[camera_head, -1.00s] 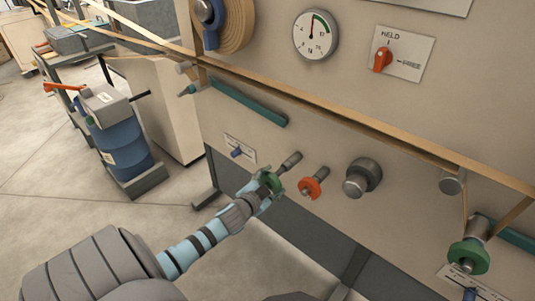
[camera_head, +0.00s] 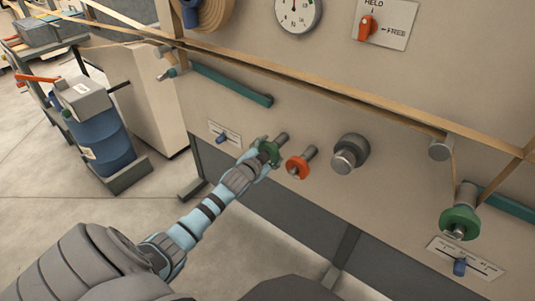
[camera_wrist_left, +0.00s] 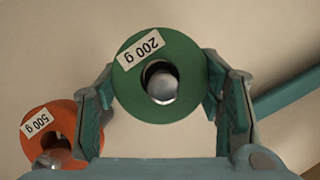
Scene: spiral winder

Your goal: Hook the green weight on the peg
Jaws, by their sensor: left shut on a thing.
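The green weight (camera_head: 268,151) is a flat ring with a hole in its middle. Its label reads 200 g in the left wrist view (camera_wrist_left: 180,108). My left gripper (camera_head: 262,157) is shut on its rim, one finger on each side. The grey peg (camera_head: 281,138) sticks out of the machine panel, and the weight is at its outer end. In the left wrist view the round peg end (camera_wrist_left: 162,87) shows inside the weight's hole. How far the peg passes through is hard to tell. My right gripper is not in view.
An orange 500 g weight (camera_head: 298,167) hangs on a peg close to the right. A grey knob (camera_head: 348,154) is beyond it. Another green ring (camera_head: 460,222) sits at the far right under the strap. A blue switch (camera_head: 222,138) is left of the peg.

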